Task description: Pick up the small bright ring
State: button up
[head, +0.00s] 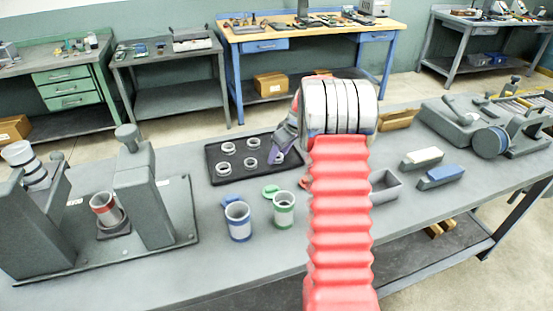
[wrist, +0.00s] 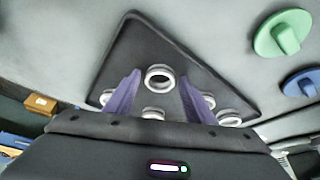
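Several bright silver rings lie on a black tray (head: 238,179), also seen in the wrist view (wrist: 133,32). They look much alike, and I cannot tell which is smallest. In the wrist view, one ring (wrist: 159,67) lies between the purple fingertips of my gripper (wrist: 159,77). The others sit lower, some partly hidden by the fingers and gripper body. In the head view, my gripper (head: 274,152) is over the tray's right end, near a ring (head: 278,159), partly hidden by my arm. The fingers are apart with nothing seen held.
A blue-banded cup (head: 238,222) and a green-banded cup (head: 284,210) stand before the tray, lids beside them. A grey fixture (head: 150,200) stands left. A grey bin (head: 385,187), brushes (head: 440,176) and a grinder (head: 470,125) stand right.

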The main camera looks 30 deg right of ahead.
jog(key=c, duration=0.9)
notch_tip(320, 180, up, 10)
dwell(0.4)
jog(key=shift+s, duration=0.15)
dwell(0.4)
